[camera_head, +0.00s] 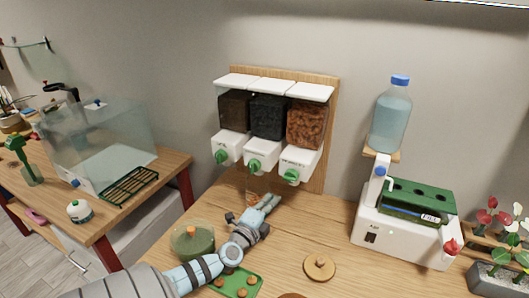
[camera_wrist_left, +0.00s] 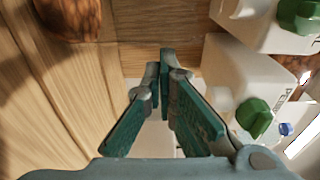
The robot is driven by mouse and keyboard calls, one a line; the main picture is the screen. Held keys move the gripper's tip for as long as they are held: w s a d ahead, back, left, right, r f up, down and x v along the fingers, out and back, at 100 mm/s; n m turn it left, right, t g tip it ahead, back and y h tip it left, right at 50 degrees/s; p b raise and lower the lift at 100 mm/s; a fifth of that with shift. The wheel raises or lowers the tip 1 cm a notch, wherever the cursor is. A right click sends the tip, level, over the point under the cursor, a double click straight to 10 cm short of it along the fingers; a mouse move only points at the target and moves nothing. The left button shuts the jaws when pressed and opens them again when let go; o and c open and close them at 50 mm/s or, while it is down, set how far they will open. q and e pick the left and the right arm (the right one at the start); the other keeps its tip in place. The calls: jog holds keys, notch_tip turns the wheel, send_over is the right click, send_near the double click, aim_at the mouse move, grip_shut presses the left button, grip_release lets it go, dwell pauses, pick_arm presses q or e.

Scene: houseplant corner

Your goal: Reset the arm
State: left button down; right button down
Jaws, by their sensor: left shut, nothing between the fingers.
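My left arm comes in from the lower left of the head view. Its gripper (camera_head: 268,202) is over the wooden table (camera_head: 335,225), in front of the dispenser (camera_head: 262,153) and below its white spouts. In the left wrist view the two green fingers (camera_wrist_left: 163,75) come together at their tips, with nothing held between them. The dispenser's green knobs (camera_wrist_left: 255,118) are close by on the right of that view. My right gripper is in neither view.
A jar with green contents (camera_head: 192,240) and a green tray (camera_head: 240,283) with several brown pieces are beside my left arm. A round wooden lid (camera_head: 319,267) lies to the right. A white machine (camera_head: 405,226) with a water bottle (camera_head: 390,118) stands at the right. A glass tank (camera_head: 95,140) stands on the left table.

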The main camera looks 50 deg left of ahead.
pick_arm(q)
jog(key=v, duration=0.9)
jog(key=shift+s+r, duration=0.1)
jog(key=shift+s, duration=0.25)
jog(key=shift+w+r, duration=0.1)
